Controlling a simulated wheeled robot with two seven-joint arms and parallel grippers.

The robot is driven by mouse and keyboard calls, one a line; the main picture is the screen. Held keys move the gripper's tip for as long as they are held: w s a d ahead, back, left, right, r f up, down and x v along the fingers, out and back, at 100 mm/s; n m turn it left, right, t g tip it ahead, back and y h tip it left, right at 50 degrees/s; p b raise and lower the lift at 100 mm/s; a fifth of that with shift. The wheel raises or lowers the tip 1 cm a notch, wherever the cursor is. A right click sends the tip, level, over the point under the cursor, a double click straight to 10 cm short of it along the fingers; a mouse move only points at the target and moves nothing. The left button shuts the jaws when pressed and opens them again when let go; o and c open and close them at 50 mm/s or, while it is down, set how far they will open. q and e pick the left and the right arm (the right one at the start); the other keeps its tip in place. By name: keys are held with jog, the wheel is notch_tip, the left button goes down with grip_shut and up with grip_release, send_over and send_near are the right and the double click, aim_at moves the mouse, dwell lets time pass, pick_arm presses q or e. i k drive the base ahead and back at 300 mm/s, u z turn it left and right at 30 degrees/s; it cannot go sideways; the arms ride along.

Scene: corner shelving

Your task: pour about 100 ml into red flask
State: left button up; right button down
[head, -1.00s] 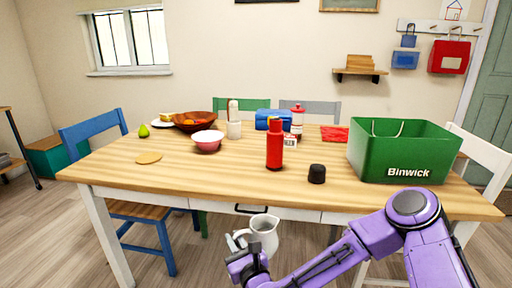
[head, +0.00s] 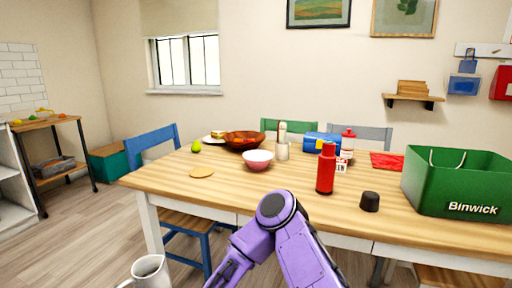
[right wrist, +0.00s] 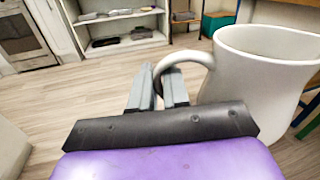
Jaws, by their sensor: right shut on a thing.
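The red flask (head: 326,170) stands upright on the wooden table, with its black cap (head: 370,201) apparently off and standing beside it to the right. A white jug (head: 148,271) shows at the bottom left of the head view, cut off by the frame edge. It fills the right side of the right wrist view (right wrist: 262,85), roughly upright. My right gripper (right wrist: 160,82) is shut on the jug's handle. The jug is away from the table, in front of its left end. What is inside the jug cannot be seen. My left gripper is out of view.
Floor at left is clear.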

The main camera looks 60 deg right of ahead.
aim_at(327, 160)
jog(key=u, duration=0.7)
jog(key=i, duration=1.6)
jog(key=z, duration=3.15)
jog(key=i, duration=0.15)
jog(key=z, duration=0.3)
